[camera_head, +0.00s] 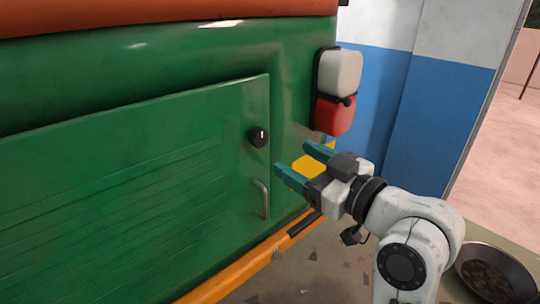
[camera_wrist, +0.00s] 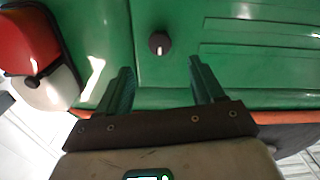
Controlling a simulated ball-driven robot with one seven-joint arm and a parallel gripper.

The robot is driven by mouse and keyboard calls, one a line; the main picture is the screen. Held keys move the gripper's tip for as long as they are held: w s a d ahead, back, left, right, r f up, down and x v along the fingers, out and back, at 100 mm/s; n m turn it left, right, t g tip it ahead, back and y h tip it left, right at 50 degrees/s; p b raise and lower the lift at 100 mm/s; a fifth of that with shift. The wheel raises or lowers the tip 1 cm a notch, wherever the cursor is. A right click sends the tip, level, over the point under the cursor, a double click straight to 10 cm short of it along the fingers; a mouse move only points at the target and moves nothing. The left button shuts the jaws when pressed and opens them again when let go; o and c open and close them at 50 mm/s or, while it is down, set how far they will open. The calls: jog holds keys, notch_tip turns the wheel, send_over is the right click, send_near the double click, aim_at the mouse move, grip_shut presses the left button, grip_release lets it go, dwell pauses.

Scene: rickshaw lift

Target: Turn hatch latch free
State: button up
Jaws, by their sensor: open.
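The hatch latch (camera_head: 258,136) is a small round black knob with a white mark, at the upper right of the green hatch (camera_head: 120,180). In the wrist view the latch (camera_wrist: 159,43) lies beyond the fingertips, between them from left to right, its white mark pointing down in the picture. My gripper (camera_head: 291,157) is open and empty, with its two teal fingers apart, to the lower right of the latch. The fingers also show in the wrist view (camera_wrist: 162,66); neither touches the latch.
A grey handle (camera_head: 262,200) is on the hatch below the latch. A white and red lamp (camera_head: 338,92) sticks out at the vehicle's right corner. A yellow patch (camera_head: 308,167) is behind my fingers. A dark round pan (camera_head: 495,274) is at the lower right.

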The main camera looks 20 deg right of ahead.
aim_at(262, 140)
jog(key=b, duration=0.3)
jog(key=shift+w+a+f, duration=0.15)
jog(key=shift+w, duration=0.25)
jog(key=p+x, duration=0.1)
jog(key=x, duration=0.7)
jog(key=c, duration=1.1)
jog(key=shift+o, duration=0.2)
jog(key=shift+p, duration=0.3)
